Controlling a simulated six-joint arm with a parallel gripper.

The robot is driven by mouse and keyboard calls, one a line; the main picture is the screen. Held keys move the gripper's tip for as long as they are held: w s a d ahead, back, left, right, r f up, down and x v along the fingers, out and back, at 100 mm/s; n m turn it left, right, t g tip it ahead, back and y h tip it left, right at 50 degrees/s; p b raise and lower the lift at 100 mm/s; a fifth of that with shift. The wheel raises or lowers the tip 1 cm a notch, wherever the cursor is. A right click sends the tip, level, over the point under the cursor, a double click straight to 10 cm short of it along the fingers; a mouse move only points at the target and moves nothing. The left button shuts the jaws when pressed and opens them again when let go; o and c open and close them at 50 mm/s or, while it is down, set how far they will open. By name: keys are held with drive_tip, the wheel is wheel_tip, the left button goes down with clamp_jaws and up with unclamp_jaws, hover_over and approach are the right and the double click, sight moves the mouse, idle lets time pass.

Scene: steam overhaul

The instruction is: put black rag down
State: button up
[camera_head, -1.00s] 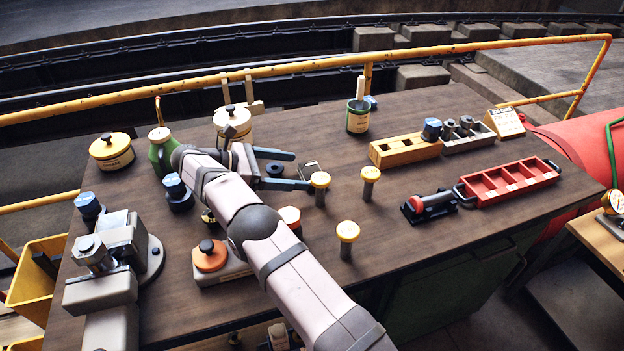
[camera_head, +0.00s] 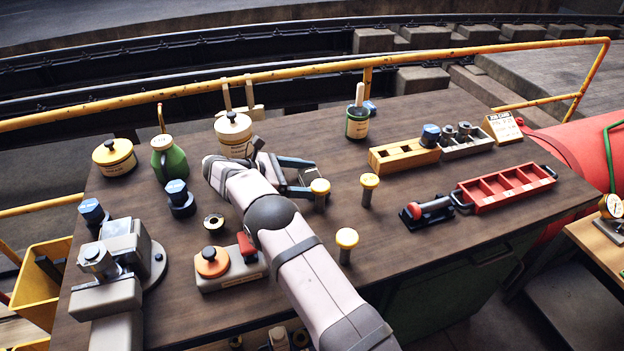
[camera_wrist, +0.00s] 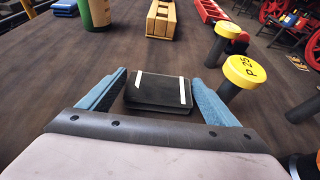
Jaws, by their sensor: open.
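The black rag (camera_wrist: 158,91) is a dark flat folded pad with two white stripes, lying on the brown bench top. In the head view it shows small and partly covered (camera_head: 308,176). My gripper (camera_wrist: 160,79) is open, with one blue-grey finger on each side of the rag. Slim gaps show between the fingers and the rag in the wrist view. In the head view my gripper (camera_head: 312,178) is low over the middle of the bench.
A yellow-capped post (camera_wrist: 243,72) stands close to the right finger; more posts (camera_head: 369,190) stand to the right. A green pot (camera_head: 357,121), wooden tray (camera_head: 405,155) and red tray (camera_head: 507,186) lie beyond. Left hold a green can (camera_head: 168,160) and cream pot (camera_head: 233,132).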

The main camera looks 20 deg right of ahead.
sight(314, 178)
drive_tip(key=shift+d+f, duration=0.15)
drive_tip(key=shift+d, duration=0.25)
drive_tip(key=c, duration=0.9)
drive_tip(key=shift+c, duration=0.2)
wheel_tip(314, 178, up, 10)
drive_tip(key=shift+b, duration=0.7)
drive_tip(key=s+d+r, duration=0.1)
drive_tip(key=d+r, duration=0.4)
drive_tip(key=d, duration=0.1)
drive_tip(key=shift+w+a+f+n+t+y, duration=0.15)
drive_tip(key=shift+w+a+f+n+t, duration=0.25)
drive_tip(key=shift+w+f+n+t, duration=1)
drive_tip(key=shift+w+a+f+n+t+y, duration=0.1)
drive_tip(key=shift+w+a+f+t+y, duration=0.4)
drive_tip(key=shift+f, duration=1.75)
drive_tip(key=shift+w+a+f+n+t+h, duration=0.2)
drive_tip(key=shift+w+f+n+t, duration=0.5)
drive_tip(key=shift+w+f, duration=0.85)
